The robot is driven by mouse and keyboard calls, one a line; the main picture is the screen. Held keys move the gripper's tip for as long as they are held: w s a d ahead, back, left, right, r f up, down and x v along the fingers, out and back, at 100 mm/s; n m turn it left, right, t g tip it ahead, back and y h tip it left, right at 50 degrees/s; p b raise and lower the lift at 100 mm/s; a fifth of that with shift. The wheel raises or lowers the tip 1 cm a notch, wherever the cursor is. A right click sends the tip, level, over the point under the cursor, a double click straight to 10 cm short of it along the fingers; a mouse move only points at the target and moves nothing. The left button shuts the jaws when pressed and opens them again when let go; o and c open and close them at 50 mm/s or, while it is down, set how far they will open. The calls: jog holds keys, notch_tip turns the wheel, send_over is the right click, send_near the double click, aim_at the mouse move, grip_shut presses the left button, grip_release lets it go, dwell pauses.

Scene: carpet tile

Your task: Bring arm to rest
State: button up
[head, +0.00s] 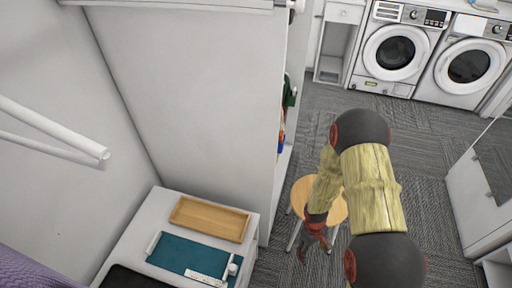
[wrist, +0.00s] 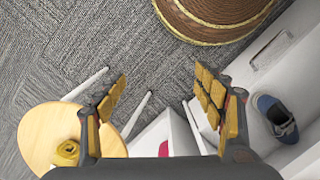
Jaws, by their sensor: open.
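My gripper (head: 312,248) hangs low at the end of my bent arm in the head view, in front of a round wooden stool (head: 301,194). In the wrist view the two fingers of my gripper (wrist: 160,92) are spread wide with nothing between them. The stool (wrist: 40,135) shows at the lower left there, partly behind the left finger, with a small yellow object (wrist: 66,152) on its top. My arm hides part of the stool in the head view.
A white bench at lower left bears a wooden tray (head: 210,219) and a teal mat (head: 180,253). Washing machines (head: 396,52) stand at the back. The wrist view shows a woven basket (wrist: 215,22) and a blue shoe (wrist: 275,117). Carpet (head: 425,150) is clear at right.

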jog(key=s+a+r+m+t, duration=0.1)
jog(key=s+r+m+t, duration=0.1)
jog(key=r, duration=1.5)
jog(key=s+a+r+m+t, duration=0.1)
jog(key=s+r+m+t, duration=0.1)
jog(key=r, duration=1.6)
jog(key=s+a+r+m+t+y, duration=0.1)
jog(key=s+r, duration=0.4)
jog(key=r, duration=1.2)
jog(key=a+m+t, duration=0.1)
jog(key=t, duration=0.1)
jog(key=shift+s+r+t, duration=0.3)
jog(key=shift+s+r, duration=0.05)
jog(key=shift+s, duration=0.05)
jog(key=shift+c, duration=0.7)
